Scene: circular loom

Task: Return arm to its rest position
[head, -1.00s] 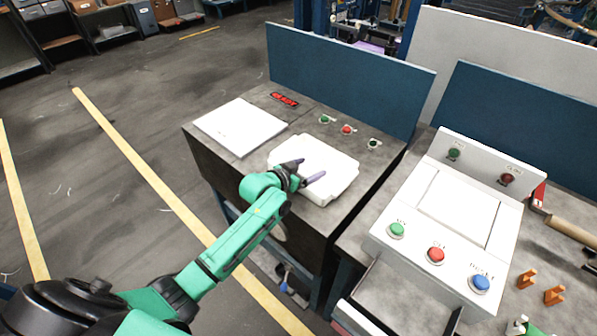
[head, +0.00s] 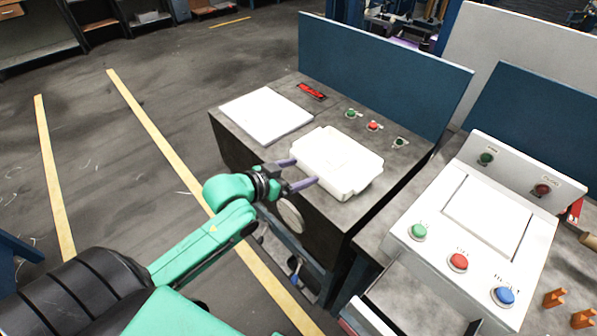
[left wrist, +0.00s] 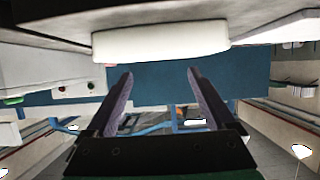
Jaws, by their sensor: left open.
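The box sits on the bench top. In the head view the fingertips are close to the near side of the box; I cannot tell if they touch. In the left wrist view the open fingers (left wrist: 158,82) are apart with nothing between them, and the white box (left wrist: 160,41) lies beyond them. My right gripper is not in view.
A flat white panel (head: 266,116) lies on the left bench, near green, red and dark buttons. A white control panel (head: 480,222) with green, red and blue buttons stands at right. Blue backboards (head: 380,75) rise behind. Open floor (head: 95,160) with yellow lines lies left.

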